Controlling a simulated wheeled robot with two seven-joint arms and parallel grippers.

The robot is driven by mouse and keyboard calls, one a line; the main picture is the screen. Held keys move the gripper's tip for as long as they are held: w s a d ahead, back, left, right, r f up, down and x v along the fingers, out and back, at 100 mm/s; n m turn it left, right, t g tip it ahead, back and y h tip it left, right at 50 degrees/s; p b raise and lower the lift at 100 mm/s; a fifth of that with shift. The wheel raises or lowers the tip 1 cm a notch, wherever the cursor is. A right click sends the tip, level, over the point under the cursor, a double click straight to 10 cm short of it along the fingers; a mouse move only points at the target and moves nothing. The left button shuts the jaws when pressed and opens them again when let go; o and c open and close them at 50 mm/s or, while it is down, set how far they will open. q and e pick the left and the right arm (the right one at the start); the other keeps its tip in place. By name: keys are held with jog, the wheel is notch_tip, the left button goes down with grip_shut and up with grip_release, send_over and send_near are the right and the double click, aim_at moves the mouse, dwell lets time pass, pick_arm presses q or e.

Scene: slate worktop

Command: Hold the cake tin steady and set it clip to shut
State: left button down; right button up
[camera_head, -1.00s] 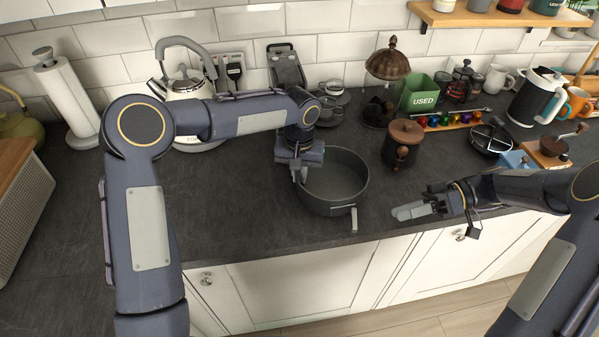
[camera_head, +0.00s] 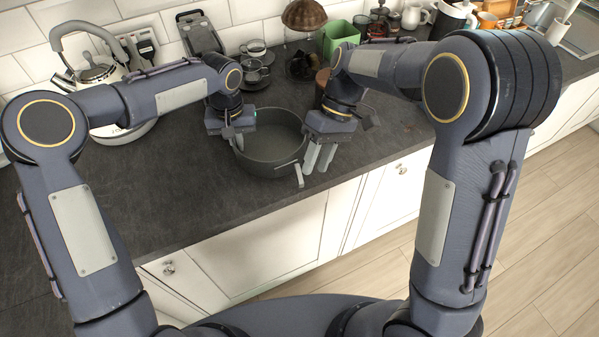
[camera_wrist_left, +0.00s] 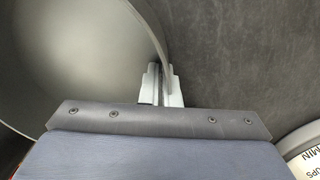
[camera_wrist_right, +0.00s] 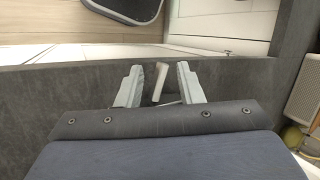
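The dark grey round cake tin (camera_head: 270,160) stands on the worktop near its front edge. Its light grey clip (camera_head: 299,176) sticks out from the tin's front right side, angled away from the wall. My left gripper (camera_head: 238,139) is at the tin's left rim; in the left wrist view its fingers (camera_wrist_left: 160,85) are closed on the tin wall (camera_wrist_left: 120,50). My right gripper (camera_head: 318,160) points down just right of the clip. In the right wrist view its fingers (camera_wrist_right: 160,84) are apart, with the clip (camera_wrist_right: 160,80) showing between them, and no contact is visible.
A kettle (camera_head: 98,76) stands at the back left. Cups (camera_head: 256,50), a dark brown dome (camera_head: 303,15) and a green box (camera_head: 340,38) stand behind the tin. A brown-lidded pot is partly hidden behind my right arm.

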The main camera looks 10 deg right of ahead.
aim_at(301, 179)
jog(key=a+r+m+t+h, duration=0.4)
jog(key=r+m+t, duration=0.1)
jog(key=r, duration=0.3)
jog(key=f, duration=1.2)
jog(key=shift+s+d, duration=0.15)
jog(key=shift+s, duration=0.2)
grip_shut()
